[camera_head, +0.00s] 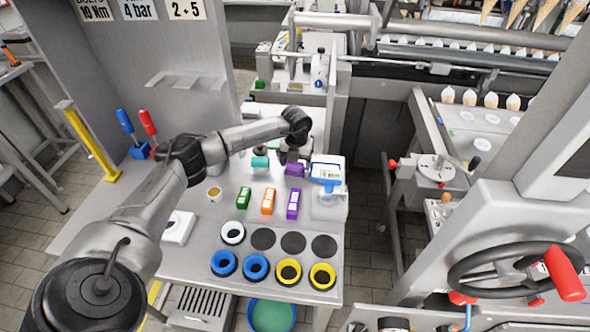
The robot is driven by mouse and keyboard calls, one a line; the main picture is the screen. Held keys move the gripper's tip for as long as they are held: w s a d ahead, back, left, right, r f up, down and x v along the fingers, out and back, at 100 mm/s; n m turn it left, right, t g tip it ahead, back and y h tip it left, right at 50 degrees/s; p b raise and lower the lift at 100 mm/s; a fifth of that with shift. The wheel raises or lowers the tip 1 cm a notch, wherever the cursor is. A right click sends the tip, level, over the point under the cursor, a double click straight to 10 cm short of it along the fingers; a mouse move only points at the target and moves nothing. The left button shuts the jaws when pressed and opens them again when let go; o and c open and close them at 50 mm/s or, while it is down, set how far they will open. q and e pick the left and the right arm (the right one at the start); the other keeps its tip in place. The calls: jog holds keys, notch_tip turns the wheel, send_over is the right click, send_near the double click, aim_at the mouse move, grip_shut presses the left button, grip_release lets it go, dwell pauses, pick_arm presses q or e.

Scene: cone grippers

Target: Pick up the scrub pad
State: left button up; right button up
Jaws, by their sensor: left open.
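My left arm reaches in from the left over the grey table. Its gripper (289,157) points down at the back of the table and is open. A small purple block (294,170) lies right at the fingertips, partly covered by them; it may be the scrub pad, but I cannot tell for sure. I cannot tell whether the fingers touch it. A teal item (260,162) with a dark upper part stands just left of the gripper. My right gripper is not in view.
Green (244,198), orange (268,201) and purple (293,204) boxes lie in front of the gripper. A blue-and-white item (327,173) sits to its right.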

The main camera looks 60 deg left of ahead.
pick_arm(q)
jog(key=shift+c, duration=0.4)
jog(key=c, duration=0.5)
jog(key=shift+o, duration=0.2)
jog(key=shift+r, duration=0.1)
jog(key=shift+r, duration=0.3)
jog(key=r, duration=0.2)
jog(key=d+r+p, duration=0.1)
jog(key=r, duration=0.1)
jog(key=shift+w, duration=0.15)
jog(key=w+d+r+p, duration=0.1)
jog(key=w+d+r, duration=0.2)
jog(key=d+r, duration=0.3)
jog(key=d, duration=0.4)
jog(key=shift+w+r, duration=0.1)
